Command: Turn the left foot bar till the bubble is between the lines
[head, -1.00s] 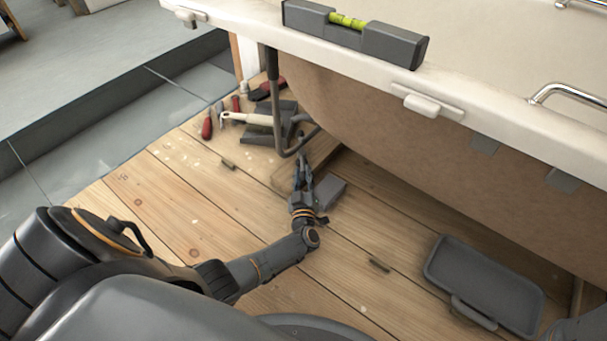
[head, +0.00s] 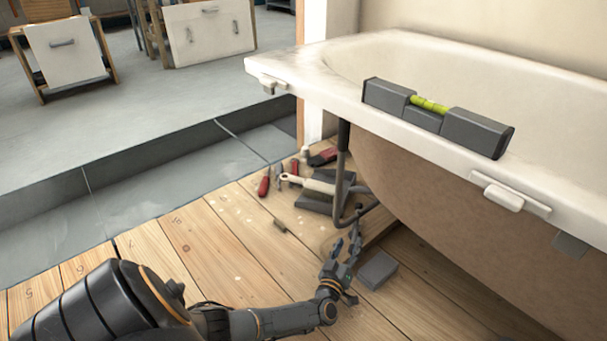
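A dark bent bar (head: 342,178), which looks like the left foot bar, hangs below the bathtub rim (head: 305,84) and curves to the right at its lower end. A grey spirit level (head: 475,132) lies on the rim. Its yellow-green vial (head: 428,104) shows, but the bubble and lines are too small to read. My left gripper (head: 346,246) is low over the wooden floor, just below the bar's lower bend. Its fingers look spread with nothing between them. I cannot tell whether a fingertip touches the bar. My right gripper is out of view.
A grey block (head: 376,270) lies right of my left gripper. A red-handled screwdriver (head: 264,186), a pale-handled tool (head: 308,183) and other tools lie behind the bar. The wooden floor (head: 215,240) to the left is mostly clear, ending at a grey step (head: 150,170).

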